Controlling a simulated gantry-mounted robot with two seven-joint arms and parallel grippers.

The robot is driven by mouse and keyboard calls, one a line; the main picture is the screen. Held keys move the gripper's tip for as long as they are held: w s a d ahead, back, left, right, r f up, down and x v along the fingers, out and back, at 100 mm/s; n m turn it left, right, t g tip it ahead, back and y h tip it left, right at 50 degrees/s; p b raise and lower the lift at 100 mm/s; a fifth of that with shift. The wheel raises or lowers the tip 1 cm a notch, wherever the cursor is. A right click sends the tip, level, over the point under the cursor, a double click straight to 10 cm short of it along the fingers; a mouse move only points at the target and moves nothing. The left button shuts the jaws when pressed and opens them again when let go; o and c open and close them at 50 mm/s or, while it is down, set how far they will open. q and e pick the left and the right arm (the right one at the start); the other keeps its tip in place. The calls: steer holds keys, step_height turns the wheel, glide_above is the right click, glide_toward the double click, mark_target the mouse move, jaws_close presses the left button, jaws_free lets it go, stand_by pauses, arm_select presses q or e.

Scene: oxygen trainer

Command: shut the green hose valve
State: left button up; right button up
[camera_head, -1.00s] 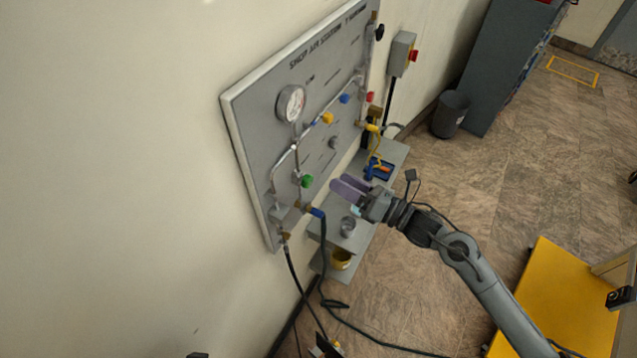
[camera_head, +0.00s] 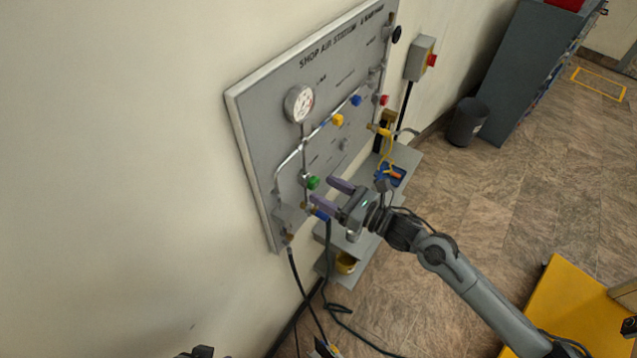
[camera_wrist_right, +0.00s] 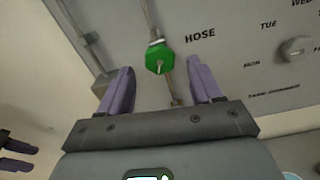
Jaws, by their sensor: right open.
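The green hose valve (camera_head: 313,183) is a green knob low on the left of the grey wall panel (camera_head: 258,105). In the right wrist view the green knob (camera_wrist_right: 159,58) is on a thin vertical pipe, left of the word HOSE. My right gripper (camera_head: 322,190) is open and empty, its purple fingers pointing at the knob. In the wrist view the knob appears between the fingertips, slightly beyond them; I see no contact. Two purple fingers of what looks like my left gripper (camera_wrist_right: 16,155) show at the wrist view's left edge, partly cut off.
A gauge (camera_head: 299,104), a yellow knob (camera_head: 338,120), a blue knob (camera_head: 356,100) and a red knob (camera_head: 384,100) are on the panel. A blue-collared hose fitting (camera_head: 321,215) sits just below the green knob. A shelf (camera_head: 408,158) stands below the panel.

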mark_target(316, 186)
steer(key=shift+x, duration=1.55)
steer(key=shift+c, duration=0.3)
steer(key=c, duration=1)
